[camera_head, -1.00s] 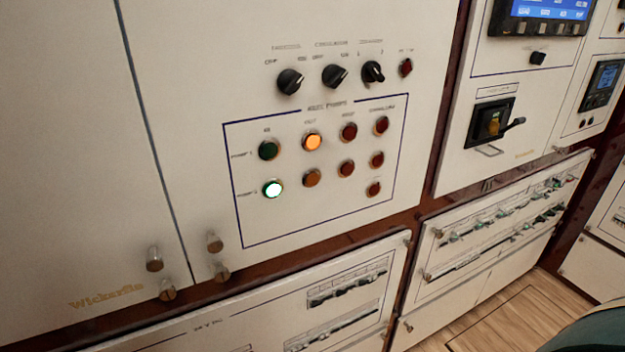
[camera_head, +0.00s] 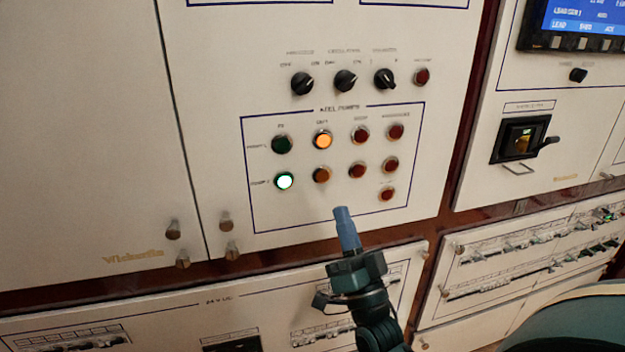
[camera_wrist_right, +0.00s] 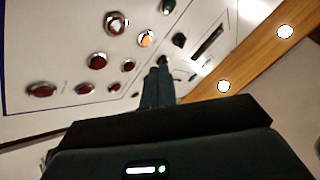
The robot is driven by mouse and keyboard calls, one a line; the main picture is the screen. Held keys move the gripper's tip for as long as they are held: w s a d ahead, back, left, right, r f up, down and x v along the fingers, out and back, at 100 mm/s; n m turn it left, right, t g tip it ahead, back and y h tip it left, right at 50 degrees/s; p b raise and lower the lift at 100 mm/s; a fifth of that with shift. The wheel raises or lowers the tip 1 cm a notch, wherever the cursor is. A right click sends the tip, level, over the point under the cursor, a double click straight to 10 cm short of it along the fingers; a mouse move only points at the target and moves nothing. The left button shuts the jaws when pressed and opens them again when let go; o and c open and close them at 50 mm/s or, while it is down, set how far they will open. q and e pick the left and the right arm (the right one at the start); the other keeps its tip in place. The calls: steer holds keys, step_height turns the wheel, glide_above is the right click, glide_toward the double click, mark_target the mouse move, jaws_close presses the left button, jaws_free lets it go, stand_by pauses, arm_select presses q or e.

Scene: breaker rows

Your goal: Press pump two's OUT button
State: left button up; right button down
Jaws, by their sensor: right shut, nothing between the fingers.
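My right gripper (camera_head: 341,212) is shut and empty. In the head view its blue-grey tips show below and right of the OUT button, apart from it in the picture. The tips (camera_wrist_right: 158,76) also show in the right wrist view. How far they stand from the panel is hard to tell. My left gripper is out of view.
Pump one's lit amber button (camera_head: 322,140) sits directly above the OUT button. More red buttons are to the right, including a lower one (camera_head: 387,194). Black rotary knobs (camera_head: 346,80) sit above the panel. A breaker panel (camera_head: 120,315) lies below.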

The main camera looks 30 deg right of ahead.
mark_target(323, 176)
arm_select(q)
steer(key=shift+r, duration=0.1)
arm_select(e)
steer(key=shift+d+r, duration=0.15)
steer(key=shift+r, duration=0.15)
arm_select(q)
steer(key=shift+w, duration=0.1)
arm_select(e)
steer(key=shift+w, duration=0.1)
arm_select(q)
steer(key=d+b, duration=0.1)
steer(key=b, duration=0.2)
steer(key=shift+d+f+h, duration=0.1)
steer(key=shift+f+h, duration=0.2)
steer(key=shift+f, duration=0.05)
arm_select(e)
steer(key=w, duration=0.2)
steer(key=w+d, duration=0.1)
steer(key=w, duration=0.2)
steer(key=w+d, duration=0.1)
steer(key=w, duration=0.2)
steer(key=shift+w, duration=0.2)
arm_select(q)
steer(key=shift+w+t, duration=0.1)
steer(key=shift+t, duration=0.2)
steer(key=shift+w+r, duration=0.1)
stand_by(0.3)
